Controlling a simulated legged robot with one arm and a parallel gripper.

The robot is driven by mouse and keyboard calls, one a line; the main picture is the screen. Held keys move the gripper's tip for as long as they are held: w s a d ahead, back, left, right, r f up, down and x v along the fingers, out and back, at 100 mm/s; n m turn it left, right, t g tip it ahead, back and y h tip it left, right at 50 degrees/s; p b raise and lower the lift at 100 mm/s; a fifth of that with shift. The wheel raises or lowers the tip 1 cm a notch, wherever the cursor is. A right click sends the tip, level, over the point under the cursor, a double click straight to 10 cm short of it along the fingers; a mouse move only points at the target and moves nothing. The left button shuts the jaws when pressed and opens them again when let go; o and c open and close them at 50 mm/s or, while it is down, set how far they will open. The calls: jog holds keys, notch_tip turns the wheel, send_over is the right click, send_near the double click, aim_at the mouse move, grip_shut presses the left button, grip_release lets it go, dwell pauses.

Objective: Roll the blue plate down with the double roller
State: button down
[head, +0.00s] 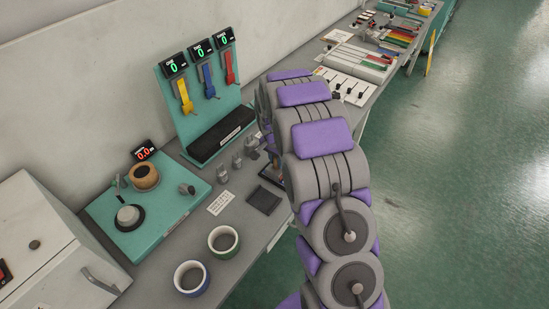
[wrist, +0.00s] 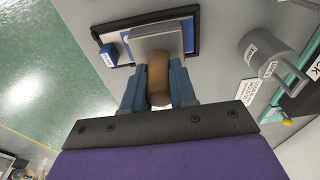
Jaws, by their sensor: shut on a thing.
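In the wrist view, my gripper (wrist: 157,72) has its two blue-grey fingers on either side of a brown handle. The handle belongs to the grey double roller (wrist: 160,40), whose body covers much of the framed panel. A strip of the blue plate (wrist: 188,37) shows in the dark frame beside the roller. I cannot tell whether the roller touches the plate. In the head view, my arm hides the gripper, the roller and most of the frame.
A small blue block (wrist: 108,54) is at the frame's left edge. A labelled grey cylinder (wrist: 262,54) stands to the right. In the head view, a dark square pad (head: 264,200), two cups (head: 223,241) and a teal stand (head: 205,95) with coloured levers are on the bench.

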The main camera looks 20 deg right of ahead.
jog(key=shift+s+d, duration=0.2)
jog(key=shift+s, duration=0.1)
jog(key=shift+s+d+f, duration=0.15)
jog(key=shift+s+d, duration=0.45)
jog(key=shift+s, duration=0.3)
jog(key=shift+w+r, duration=0.15)
jog(key=shift+r, duration=0.45)
notch_tip(320, 180, up, 5)
jog(key=shift+p, duration=0.85)
